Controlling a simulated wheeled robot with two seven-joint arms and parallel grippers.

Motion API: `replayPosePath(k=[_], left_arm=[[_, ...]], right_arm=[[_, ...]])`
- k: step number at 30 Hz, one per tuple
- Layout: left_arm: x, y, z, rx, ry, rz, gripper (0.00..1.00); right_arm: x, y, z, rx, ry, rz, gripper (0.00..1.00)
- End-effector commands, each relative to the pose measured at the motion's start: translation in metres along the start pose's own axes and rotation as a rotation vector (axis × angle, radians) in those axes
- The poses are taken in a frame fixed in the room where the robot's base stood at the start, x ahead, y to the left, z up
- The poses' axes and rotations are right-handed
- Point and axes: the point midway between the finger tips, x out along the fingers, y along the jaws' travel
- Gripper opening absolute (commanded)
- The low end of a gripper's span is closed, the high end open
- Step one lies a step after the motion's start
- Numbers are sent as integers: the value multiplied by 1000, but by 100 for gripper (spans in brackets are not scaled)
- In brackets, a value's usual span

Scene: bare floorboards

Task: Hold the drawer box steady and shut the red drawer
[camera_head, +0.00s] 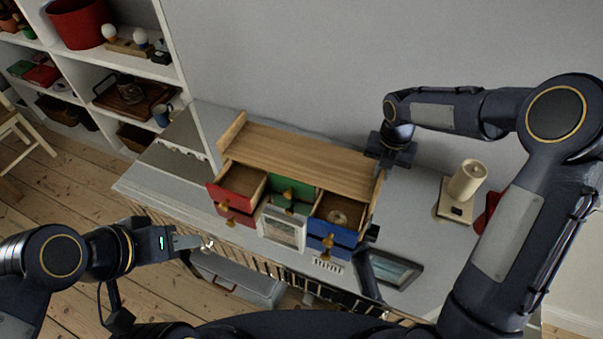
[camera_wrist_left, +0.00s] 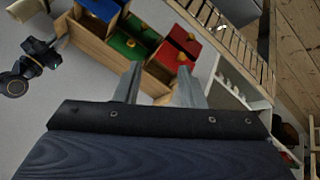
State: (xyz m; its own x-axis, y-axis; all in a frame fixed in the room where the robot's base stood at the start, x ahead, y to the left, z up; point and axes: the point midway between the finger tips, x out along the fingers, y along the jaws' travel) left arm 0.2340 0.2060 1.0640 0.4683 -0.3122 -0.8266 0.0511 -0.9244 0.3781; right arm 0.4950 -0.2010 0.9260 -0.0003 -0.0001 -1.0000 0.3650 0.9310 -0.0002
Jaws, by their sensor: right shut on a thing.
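The wooden drawer box (camera_head: 300,155) stands on a grey table. Its upper red drawer (camera_head: 242,182) at the left is pulled out and looks empty; in the left wrist view the red drawer fronts (camera_wrist_left: 180,48) are beyond my fingers. A blue drawer (camera_head: 335,215) at the right is also out, with a small round thing inside. The green drawers (camera_head: 291,190) are in the middle. My left gripper (camera_head: 208,243) is open and empty, in front of and below the red drawers, apart from them. My right gripper (camera_head: 384,166) is shut on the box's right end.
A cream lamp-like object (camera_head: 463,188) and a dark-framed picture (camera_head: 393,268) are on the table right of the box. A small framed panel (camera_head: 283,228) stands before the green drawers. A slatted rail (camera_head: 245,258) runs along the table's front. White shelves (camera_head: 120,70) are at the left.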

Motion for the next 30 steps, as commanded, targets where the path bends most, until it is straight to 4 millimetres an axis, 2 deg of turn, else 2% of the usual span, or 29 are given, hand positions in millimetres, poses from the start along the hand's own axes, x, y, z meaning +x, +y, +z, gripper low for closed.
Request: replayPosePath(k=[8, 16, 19, 23, 30], left_arm=[[0, 0, 0, 0, 0, 0, 36], [0, 0, 0, 4, -2, -3, 1], [3, -4, -2, 43, -16, -27, 0], [12, -14, -8, 187, -74, -94, 0], [46, -43, -19, 635, -291, -124, 0]], right_arm=[[0, 0, 0, 0, -1, 0, 0], [0, 0, 0, 0, -1, 0, 0], [-1, 0, 0, 0, -1, 0, 0], [-1, 0, 0, 0, -2, 0, 0], [-1, 0, 0, 0, -2, 0, 0]])
